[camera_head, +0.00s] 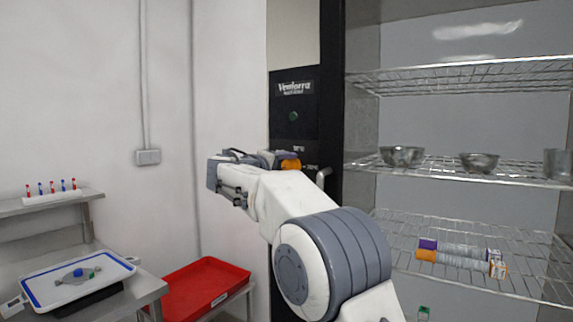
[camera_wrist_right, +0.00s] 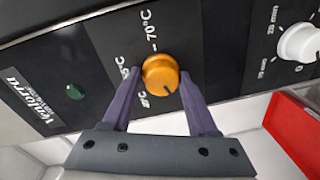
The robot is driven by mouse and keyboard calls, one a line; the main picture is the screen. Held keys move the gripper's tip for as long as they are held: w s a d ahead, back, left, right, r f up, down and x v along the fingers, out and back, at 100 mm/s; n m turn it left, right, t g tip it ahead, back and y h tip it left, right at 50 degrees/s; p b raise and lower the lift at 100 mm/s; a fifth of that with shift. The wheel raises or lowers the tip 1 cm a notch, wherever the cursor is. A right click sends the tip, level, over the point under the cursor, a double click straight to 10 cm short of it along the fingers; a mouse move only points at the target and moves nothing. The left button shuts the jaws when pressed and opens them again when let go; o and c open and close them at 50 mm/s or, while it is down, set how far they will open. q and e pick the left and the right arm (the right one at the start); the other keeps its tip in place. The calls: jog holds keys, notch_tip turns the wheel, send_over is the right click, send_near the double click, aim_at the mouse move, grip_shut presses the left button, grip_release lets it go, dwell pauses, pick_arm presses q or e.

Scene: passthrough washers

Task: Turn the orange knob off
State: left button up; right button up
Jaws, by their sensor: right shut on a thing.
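The orange knob (camera_wrist_right: 161,74) sits on the black control panel (camera_wrist_right: 105,60) of the Ventorra unit, beside printed temperature marks. Its dark pointer line shows on the side nearer my gripper. My right gripper (camera_wrist_right: 160,85) has one finger on each side of the knob and is shut on it. In the head view the knob (camera_head: 290,164) shows just past my right gripper (camera_head: 262,158), which hides part of the panel. My left gripper is not in view.
A green indicator (camera_wrist_right: 74,92) and a white timer knob (camera_wrist_right: 299,43) are on the panel. A red tray (camera_head: 205,284) stands at the lower left. Wire shelves (camera_head: 470,170) with metal bowls are to the right. A white tray (camera_head: 78,275) lies on a left-hand table.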

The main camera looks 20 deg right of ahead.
jog(key=shift+w+f+n, duration=0.1)
jog(key=shift+f+n, duration=0.05)
jog(key=shift+n, duration=0.65)
jog(key=shift+f+p, duration=0.1)
jog(key=shift+p, duration=0.2)
jog(key=o, duration=1.3)
jog(key=shift+c, duration=0.2)
jog(key=b+v, duration=0.3)
jog(key=v, duration=0.7)
jog(key=shift+a+r, duration=0.2)
jog(key=shift+a, duration=0.05)
